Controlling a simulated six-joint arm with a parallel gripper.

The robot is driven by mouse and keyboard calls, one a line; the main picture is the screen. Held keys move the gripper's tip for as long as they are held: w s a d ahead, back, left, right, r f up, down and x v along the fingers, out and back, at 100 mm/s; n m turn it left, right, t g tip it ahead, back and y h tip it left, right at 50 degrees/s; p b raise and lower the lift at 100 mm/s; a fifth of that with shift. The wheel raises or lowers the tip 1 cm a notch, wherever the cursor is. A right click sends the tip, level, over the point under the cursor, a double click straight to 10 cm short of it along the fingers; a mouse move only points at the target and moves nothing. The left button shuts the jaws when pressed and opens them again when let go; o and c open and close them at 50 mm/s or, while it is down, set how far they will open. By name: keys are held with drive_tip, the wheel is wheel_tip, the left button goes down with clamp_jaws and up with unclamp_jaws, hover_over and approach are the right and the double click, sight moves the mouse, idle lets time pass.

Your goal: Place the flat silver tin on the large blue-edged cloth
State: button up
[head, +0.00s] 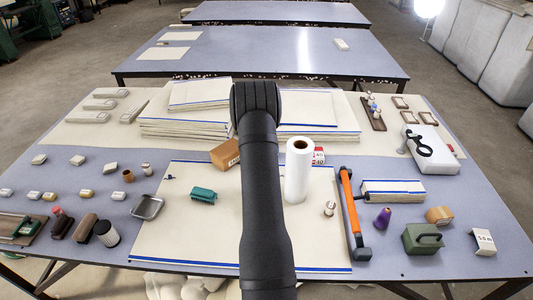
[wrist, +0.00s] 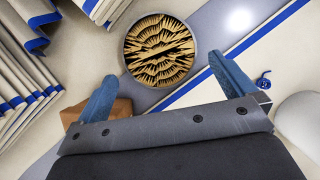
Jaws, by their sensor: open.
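A round flat silver tin (wrist: 160,48) filled with brown pleated-looking pieces lies ahead of my gripper (wrist: 164,70) in the wrist view. The two blue fingers are spread apart, one on each side of its near rim, and hold nothing. Its height below the fingertips is hard to tell. In the head view I do not see this tin; my arm covers the middle. The large blue-edged cloth (head: 190,240) lies flat on the front table; in the wrist view it is right of the tin (wrist: 288,50), beyond its blue edge line.
A brown block (head: 225,154), green brush (head: 203,195), white roll (head: 299,170) and small spool (head: 329,208) are on or beside the cloth. Folded cloth stacks (head: 185,125) stand behind. The cloth's front left is clear.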

drive_tip(key=x, duration=0.5)
drive_tip(key=shift+w, duration=0.1)
drive_tip(key=shift+r, duration=0.1)
drive_tip(key=c, duration=0.9)
drive_tip(key=shift+c, duration=0.2)
drive_tip(key=shift+r, duration=0.1)
